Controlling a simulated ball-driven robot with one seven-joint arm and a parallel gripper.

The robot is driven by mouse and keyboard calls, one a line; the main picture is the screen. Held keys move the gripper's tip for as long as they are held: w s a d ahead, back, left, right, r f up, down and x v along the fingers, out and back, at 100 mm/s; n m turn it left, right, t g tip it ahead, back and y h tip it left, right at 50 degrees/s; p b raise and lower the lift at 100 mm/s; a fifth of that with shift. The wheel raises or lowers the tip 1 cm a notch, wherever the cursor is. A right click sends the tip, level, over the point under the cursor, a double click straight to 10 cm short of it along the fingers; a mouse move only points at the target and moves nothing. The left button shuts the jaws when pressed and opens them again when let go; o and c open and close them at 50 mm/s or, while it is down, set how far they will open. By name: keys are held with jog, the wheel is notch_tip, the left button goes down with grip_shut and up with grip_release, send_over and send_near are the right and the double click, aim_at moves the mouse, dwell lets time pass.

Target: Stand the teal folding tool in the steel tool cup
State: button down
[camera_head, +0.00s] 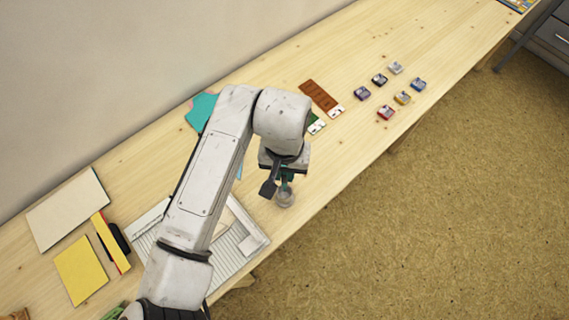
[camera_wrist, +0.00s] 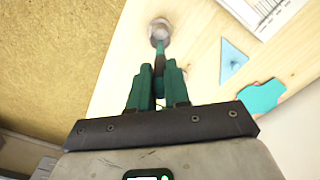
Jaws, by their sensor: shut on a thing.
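My gripper (camera_head: 284,174) hangs over the front part of the table. In the wrist view my gripper (camera_wrist: 159,72) has its green fingers shut on the slim teal folding tool (camera_wrist: 160,50). The tool points away from the fingers toward the steel tool cup (camera_wrist: 159,27). In the head view the cup (camera_head: 285,198) stands near the front table edge, directly below my gripper. The tool's far end overlaps the cup's mouth in the wrist view; I cannot tell how deep it is inside. My fingers hide most of the tool.
A grey-white ribbed tray (camera_head: 250,238) lies left of the cup, partly behind my arm. A teal sheet (camera_head: 201,108) and a light blue triangle (camera_wrist: 232,60) lie on the table. Several inkpads (camera_head: 386,112) and a brown strip (camera_head: 318,96) are farther right. The table's front edge is close to the cup.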

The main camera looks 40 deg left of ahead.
aim_at(284, 185)
jog(key=shift+f+b, duration=0.9)
jog(key=shift+f, duration=1.25)
jog(key=c, duration=1)
grip_release()
jog(key=shift+r, duration=0.1)
notch_tip(284, 185, up, 11)
jog(key=shift+f+b, duration=0.2)
jog(key=shift+b, duration=0.5)
